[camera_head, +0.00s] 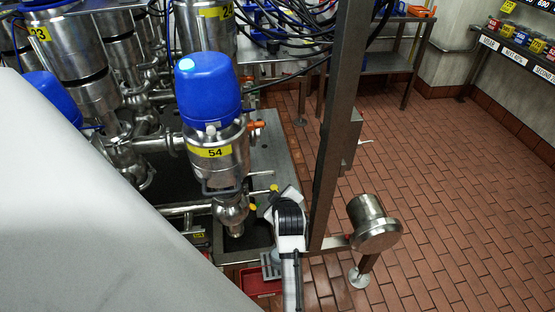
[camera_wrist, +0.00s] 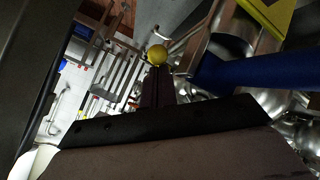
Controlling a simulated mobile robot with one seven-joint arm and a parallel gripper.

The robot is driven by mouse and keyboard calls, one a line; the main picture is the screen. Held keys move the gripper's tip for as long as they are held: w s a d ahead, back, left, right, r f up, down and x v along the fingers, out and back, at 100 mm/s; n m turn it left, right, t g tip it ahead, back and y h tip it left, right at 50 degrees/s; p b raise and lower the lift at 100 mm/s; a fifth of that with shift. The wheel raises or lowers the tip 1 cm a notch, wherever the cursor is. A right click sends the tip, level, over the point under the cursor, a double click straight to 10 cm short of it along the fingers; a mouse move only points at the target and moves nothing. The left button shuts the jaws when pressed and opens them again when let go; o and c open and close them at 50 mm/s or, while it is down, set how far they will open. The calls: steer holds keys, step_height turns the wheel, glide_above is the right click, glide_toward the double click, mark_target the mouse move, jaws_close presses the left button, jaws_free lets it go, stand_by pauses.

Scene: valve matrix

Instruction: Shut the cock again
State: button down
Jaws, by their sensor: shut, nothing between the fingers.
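The valve labelled 54 (camera_head: 215,152), a steel body with a blue cap (camera_head: 207,88), stands left of my arm in the head view. Low on its right side are two small yellow knobs, an upper one (camera_head: 274,187) and a lower one (camera_head: 253,207), on thin steel stems. My gripper (camera_head: 270,205) is close beside them, on their right. In the wrist view my gripper (camera_wrist: 157,72) is shut and empty, with a yellow ball knob (camera_wrist: 158,54) just beyond the fingertips. I cannot tell whether they touch, or which knob this is.
A dark upright post (camera_head: 340,120) stands just right of my gripper. A steel cylinder (camera_head: 373,222) is at its foot. A red tray (camera_head: 260,282) lies below. More valves crowd the left. A blue bar (camera_wrist: 245,72) crosses the wrist view. The tiled floor (camera_head: 460,190) at right is clear.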

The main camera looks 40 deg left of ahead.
steer(key=shift+s+a, duration=0.5)
steer(key=shift+s, duration=0.1)
steer(key=shift+p, duration=0.3)
